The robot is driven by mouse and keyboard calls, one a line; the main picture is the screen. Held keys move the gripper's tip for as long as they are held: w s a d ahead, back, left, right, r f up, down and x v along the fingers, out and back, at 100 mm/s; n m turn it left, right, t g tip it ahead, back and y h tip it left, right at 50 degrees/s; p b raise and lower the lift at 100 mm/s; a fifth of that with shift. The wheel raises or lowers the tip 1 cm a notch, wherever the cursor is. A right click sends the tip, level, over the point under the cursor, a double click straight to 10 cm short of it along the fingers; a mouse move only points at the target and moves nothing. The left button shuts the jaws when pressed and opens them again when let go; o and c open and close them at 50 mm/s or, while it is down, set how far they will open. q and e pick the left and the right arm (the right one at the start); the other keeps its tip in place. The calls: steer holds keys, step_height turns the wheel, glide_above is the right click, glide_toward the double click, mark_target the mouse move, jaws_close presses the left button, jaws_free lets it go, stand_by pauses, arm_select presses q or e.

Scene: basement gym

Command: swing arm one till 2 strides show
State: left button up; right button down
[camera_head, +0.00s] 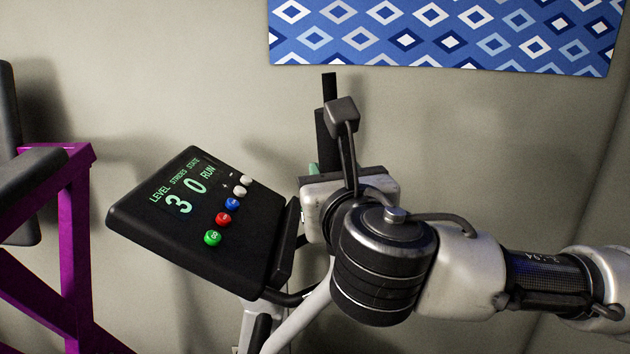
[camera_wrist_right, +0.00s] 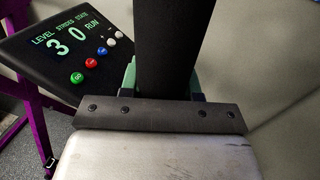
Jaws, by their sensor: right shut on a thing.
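The machine's black console (camera_head: 130,215) shows LEVEL 3, STRIDES 0 and STATE RUN in green on its screen. It also shows in the right wrist view (camera_wrist_right: 30,60). A black upright arm (camera_head: 328,95) stands right of the console. My right gripper (camera_head: 322,168) is shut around this arm. In the right wrist view the arm (camera_wrist_right: 168,45) rises between the green-edged fingers. My gripper and wrist hide the arm's lower part in the head view. My left gripper is not in view.
The console has a green button (camera_head: 212,238), a red one (camera_head: 222,219), a blue one (camera_head: 232,204) and white ones (camera_head: 240,191). A purple frame with black pads (camera_head: 75,250) stands at the left. A blue patterned panel (camera_head: 450,35) hangs on the wall behind.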

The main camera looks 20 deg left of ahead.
steer(key=w+d+f+m+b, duration=0.2)
steer(key=w+d+f+b, duration=0.1)
steer(key=d, duration=0.7)
steer(key=shift+d+f+m+t+b, duration=0.2)
steer(key=shift+f+m+t+b, duration=0.1)
steer(key=shift+f+b, duration=0.55)
steer(key=c, duration=0.8)
jaws_free()
steer(key=shift+a, duration=0.1)
steer(key=shift+f, duration=0.1)
steer(key=b+v, duration=0.3)
steer(key=v, duration=0.8)
